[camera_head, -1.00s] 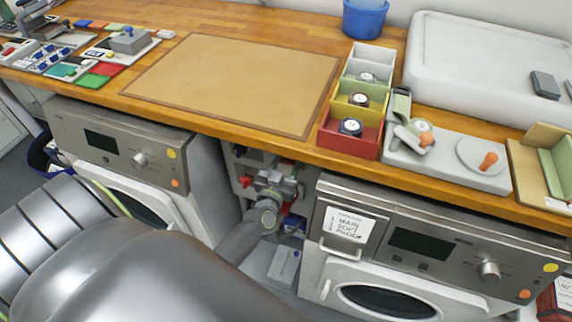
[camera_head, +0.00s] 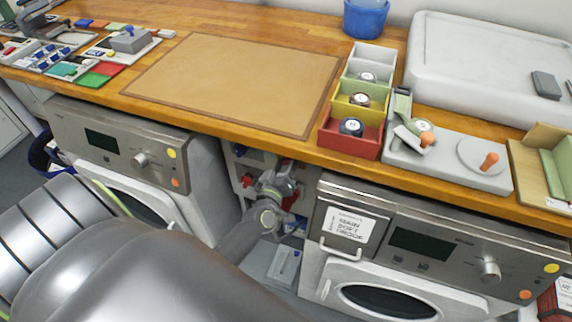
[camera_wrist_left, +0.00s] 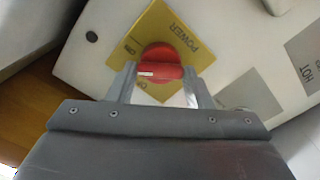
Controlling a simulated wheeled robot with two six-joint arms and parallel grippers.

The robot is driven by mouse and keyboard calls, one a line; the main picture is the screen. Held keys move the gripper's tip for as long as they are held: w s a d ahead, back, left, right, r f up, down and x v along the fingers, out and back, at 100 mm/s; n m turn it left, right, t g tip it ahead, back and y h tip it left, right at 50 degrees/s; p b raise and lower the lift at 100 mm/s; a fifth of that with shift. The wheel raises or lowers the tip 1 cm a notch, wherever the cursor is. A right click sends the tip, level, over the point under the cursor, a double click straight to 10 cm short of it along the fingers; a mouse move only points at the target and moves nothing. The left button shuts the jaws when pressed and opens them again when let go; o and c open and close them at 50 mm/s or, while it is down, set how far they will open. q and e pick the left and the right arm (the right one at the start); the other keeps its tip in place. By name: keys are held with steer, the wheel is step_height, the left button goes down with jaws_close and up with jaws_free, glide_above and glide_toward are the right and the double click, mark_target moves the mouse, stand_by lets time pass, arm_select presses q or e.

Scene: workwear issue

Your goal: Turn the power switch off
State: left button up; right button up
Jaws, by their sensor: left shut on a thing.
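The power switch is a red knob (camera_wrist_left: 160,64) with a white mark, on a yellow plate (camera_wrist_left: 190,45) lettered POWER, in the left wrist view. Small position labels sit at the plate's left side; I cannot read them surely. My left gripper (camera_wrist_left: 158,76) has one finger on each side of the knob and is shut on it. In the head view my left gripper (camera_head: 277,188) reaches into the gap between the two machines, below the worktop edge, and mostly hides the switch. My right gripper is not in view.
The wooden worktop (camera_head: 225,28) overhangs the gap. A left machine (camera_head: 120,135) and a right machine (camera_head: 420,245) flank my arm closely. Coloured bins, including a red one (camera_head: 345,145), and a grey fixture (camera_head: 450,165) stand above. A brown mat (camera_head: 235,80) is empty.

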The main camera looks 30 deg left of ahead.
arm_select(q)
steer(key=n, duration=0.4)
steer(key=shift+f+n+b, duration=0.2)
steer(key=shift+n+b, duration=0.1)
steer(key=shift+b, duration=0.05)
steer(key=n+b, duration=0.1)
steer(key=n, duration=0.4)
steer(key=shift+n, duration=0.4)
steer(key=o, duration=1)
steer(key=shift+a, duration=0.1)
steer(key=shift+s, duration=0.1)
